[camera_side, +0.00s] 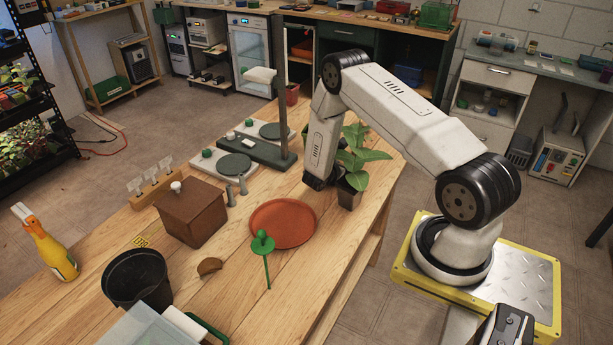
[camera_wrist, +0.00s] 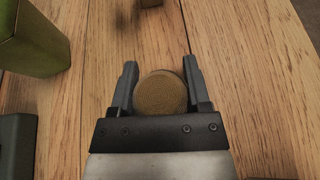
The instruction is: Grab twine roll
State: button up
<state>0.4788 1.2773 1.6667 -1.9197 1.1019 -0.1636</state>
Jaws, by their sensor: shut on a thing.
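The twine roll (camera_wrist: 160,94) shows in the wrist view as a round, tan-brown disc between the two dark fingers. My gripper (camera_wrist: 160,66) is shut on it, with one finger against each side. In the side view my gripper (camera_side: 319,182) points down, low over the table beside the potted plant. The roll cannot be made out there, and I cannot tell whether it touches the wood.
A leafy plant in a dark pot (camera_side: 349,193) stands close beside my gripper. A terracotta saucer (camera_side: 283,224) lies in front, with a green-topped stake (camera_side: 264,256) near it. A dark green stand (camera_side: 256,151) is left. A green block (camera_wrist: 30,38) shows in the wrist view.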

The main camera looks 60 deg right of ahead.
jog(key=shift+r, duration=0.2)
jog(key=shift+r, duration=0.75)
jog(key=s+a+r, duration=0.8)
jog(key=s+r, duration=0.3)
jog(key=shift+a, duration=0.25)
jog(key=shift+a, duration=0.1)
dwell(0.4)
